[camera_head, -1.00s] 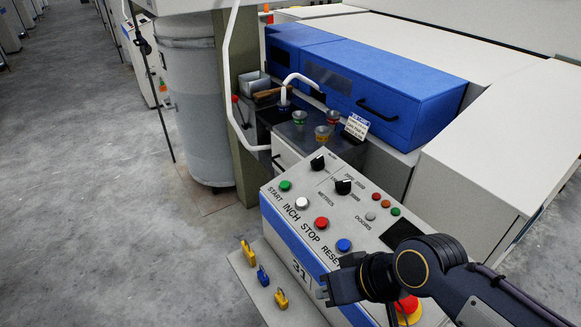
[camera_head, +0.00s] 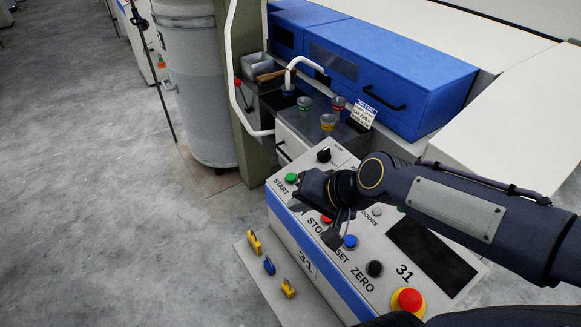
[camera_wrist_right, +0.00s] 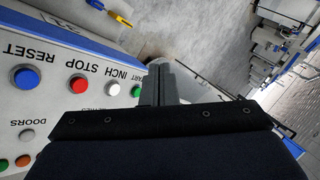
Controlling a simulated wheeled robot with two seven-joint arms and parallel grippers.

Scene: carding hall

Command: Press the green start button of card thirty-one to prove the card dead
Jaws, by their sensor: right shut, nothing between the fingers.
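The green start button (camera_head: 291,178) sits at the far left end of the control panel (camera_head: 440,228) marked 31. My right gripper (camera_head: 293,203) is shut and empty above the panel, close to the start button on its near side. The gripper covers the white inch button in the head view. In the right wrist view, the shut fingers (camera_wrist_right: 160,84) stand just beside the start button (camera_wrist_right: 137,91), which is partly hidden. The white inch button (camera_wrist_right: 112,89), red stop button (camera_wrist_right: 77,84) and blue reset button (camera_wrist_right: 25,77) show there. Contact cannot be told. My left gripper is not in view.
A red emergency button (camera_head: 408,300) on yellow stands at the panel's near end. Yellow and blue padlocks (camera_head: 269,265) lie on a ledge before the panel. Behind are small cups (camera_head: 328,122), a white curved pipe (camera_head: 304,62) and a blue cover (camera_head: 400,75).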

